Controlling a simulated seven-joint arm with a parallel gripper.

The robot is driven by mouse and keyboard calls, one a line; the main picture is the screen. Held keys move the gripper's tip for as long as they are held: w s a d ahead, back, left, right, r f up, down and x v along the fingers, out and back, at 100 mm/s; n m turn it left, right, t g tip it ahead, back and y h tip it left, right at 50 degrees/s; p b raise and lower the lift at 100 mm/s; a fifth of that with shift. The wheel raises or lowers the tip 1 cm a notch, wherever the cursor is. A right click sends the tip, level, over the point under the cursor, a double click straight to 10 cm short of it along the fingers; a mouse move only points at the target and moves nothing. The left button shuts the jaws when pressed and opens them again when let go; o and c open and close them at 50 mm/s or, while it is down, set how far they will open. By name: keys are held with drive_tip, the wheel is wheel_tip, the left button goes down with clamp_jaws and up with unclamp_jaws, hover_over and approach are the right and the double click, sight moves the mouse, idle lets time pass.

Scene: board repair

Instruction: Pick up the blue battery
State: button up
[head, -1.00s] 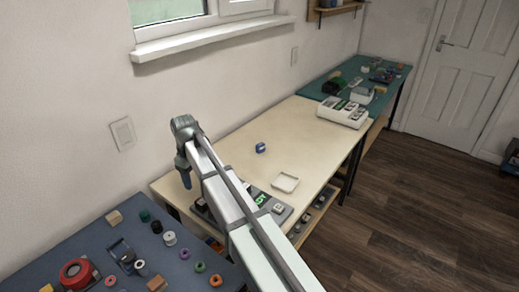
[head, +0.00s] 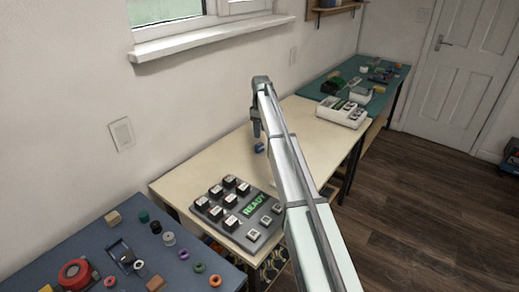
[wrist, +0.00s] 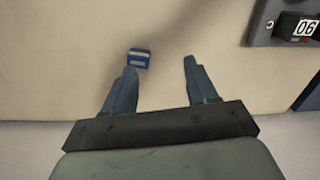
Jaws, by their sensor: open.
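The blue battery (head: 260,148) lies on the cream workbench, towards its far side by the wall. In the wrist view the battery (wrist: 138,59) is just beyond the tip of the left finger, left of the middle of the jaws. My gripper (head: 257,133) points down above the bench close to the battery, partly in front of it in the head view. In the wrist view my gripper (wrist: 160,66) is open, with only bare bench between the fingers.
A grey keypad panel (head: 251,236) with black keys and a green READY display stands at the bench's near end. My arm hides part of the bench. A blue mat (head: 60,245) with spools is at lower left.

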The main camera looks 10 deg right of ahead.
sight(260, 144)
drive_tip(key=w+n, duration=0.6)
drive_tip(key=n, duration=0.8)
wheel_tip(260, 144, down, 8)
drive_tip(key=shift+a, duration=0.1)
drive_tip(key=shift+s+d+f, duration=0.1)
drive_tip(key=shift+f, duration=1.25)
drive_tip(key=shift+d+f, duration=0.1)
drive_tip(key=shift+f, duration=1.2)
drive_tip(key=c, duration=1)
